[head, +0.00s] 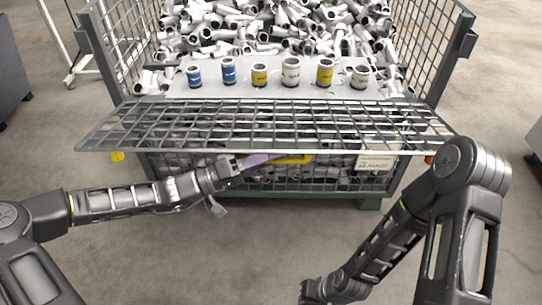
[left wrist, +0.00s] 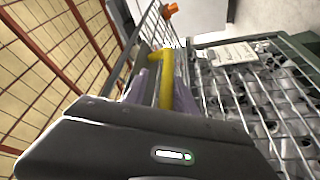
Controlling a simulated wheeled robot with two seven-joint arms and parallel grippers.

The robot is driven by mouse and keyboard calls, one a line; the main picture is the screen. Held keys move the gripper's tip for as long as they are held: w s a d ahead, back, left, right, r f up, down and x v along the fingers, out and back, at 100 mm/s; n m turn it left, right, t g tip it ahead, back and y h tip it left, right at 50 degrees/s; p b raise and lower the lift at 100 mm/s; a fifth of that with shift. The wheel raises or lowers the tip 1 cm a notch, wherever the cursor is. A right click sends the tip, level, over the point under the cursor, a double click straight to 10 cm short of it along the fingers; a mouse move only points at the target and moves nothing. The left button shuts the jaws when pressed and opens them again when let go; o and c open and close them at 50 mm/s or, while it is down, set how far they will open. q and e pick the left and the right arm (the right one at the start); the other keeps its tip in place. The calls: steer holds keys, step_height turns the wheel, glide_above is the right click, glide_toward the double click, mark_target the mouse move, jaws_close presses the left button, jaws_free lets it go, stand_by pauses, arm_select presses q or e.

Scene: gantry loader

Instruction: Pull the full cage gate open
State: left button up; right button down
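The cage gate (head: 150,127) is a grey wire mesh panel in the head view. It is swung outward from the cage front and lies about level, its near edge toward me. A yellow handle (head: 293,159) shows just below that near edge; it also shows in the left wrist view (left wrist: 167,82). My left gripper (head: 262,160) is at the handle, its purple fingers on both sides of the yellow bar and closed on it, as the left wrist view (left wrist: 163,92) shows. My right gripper (head: 312,293) hangs low at the bottom, away from the gate; its fingers are not clear.
The wire cage (head: 448,50) holds many grey pipe fittings (head: 285,40). A grey board (head: 215,90) inside carries several blue, yellow and white cups. A white label (head: 375,162) hangs on the lower front. Floor between my arms is clear.

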arm_select(q)
steer(key=shift+o, duration=0.2)
steer(key=shift+r, duration=0.15)
steer(key=p+v, duration=0.1)
steer(key=v, duration=0.7)
steer(key=shift+p, duration=0.4)
steer(key=shift+a, duration=0.1)
steer(key=p+v, duration=0.1)
steer(key=v, duration=0.7)
steer(key=shift+s+a, duration=0.15)
steer(key=shift+a, duration=0.2)
